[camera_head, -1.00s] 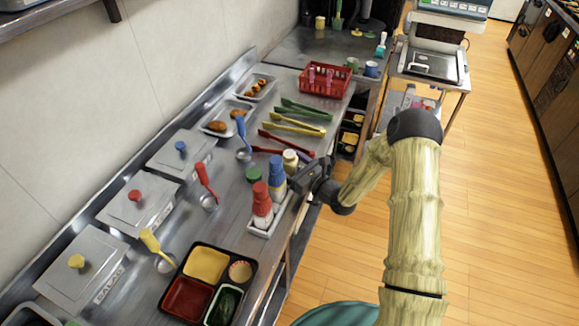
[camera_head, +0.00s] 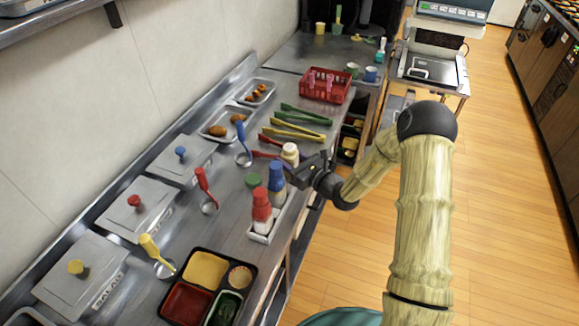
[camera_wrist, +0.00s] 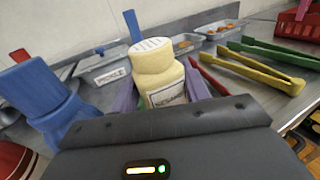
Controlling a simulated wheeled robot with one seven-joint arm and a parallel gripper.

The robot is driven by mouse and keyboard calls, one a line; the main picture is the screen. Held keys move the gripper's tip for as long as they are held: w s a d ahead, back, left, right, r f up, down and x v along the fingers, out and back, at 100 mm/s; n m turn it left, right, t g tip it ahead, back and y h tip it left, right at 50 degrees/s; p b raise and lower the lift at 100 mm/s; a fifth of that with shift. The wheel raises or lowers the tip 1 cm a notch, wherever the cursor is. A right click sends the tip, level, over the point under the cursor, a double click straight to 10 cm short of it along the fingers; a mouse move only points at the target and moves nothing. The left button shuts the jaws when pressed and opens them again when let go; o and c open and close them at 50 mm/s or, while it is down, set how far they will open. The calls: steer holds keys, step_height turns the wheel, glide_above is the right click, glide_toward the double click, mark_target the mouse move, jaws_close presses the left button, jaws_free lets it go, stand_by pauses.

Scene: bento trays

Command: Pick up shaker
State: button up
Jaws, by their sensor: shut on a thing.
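The shaker (camera_head: 289,154) is a cream bottle with a pale perforated cap and a dark-bordered label. In the wrist view the shaker (camera_wrist: 157,75) stands between my two fingers, its cap upward and slightly tilted in the picture. My gripper (camera_head: 297,167) is shut on its body, and the fingers (camera_wrist: 160,100) press on both sides. The lower part of the shaker is hidden behind the gripper. In the head view it is beyond the blue-capped bottle, and I cannot tell whether its base is clear of the holder.
A blue-capped bottle (camera_head: 276,180) and a red-capped bottle (camera_head: 262,207) stand close by in a white holder (camera_head: 262,237). Tongs (camera_head: 293,132) lie beyond. A bento tray (camera_head: 163,310) is near the front. Lidded containers line the wall. The floor on the right is open.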

step_height(320, 180, up, 14)
steer(key=shift+f, duration=0.25)
stand_by(0.3)
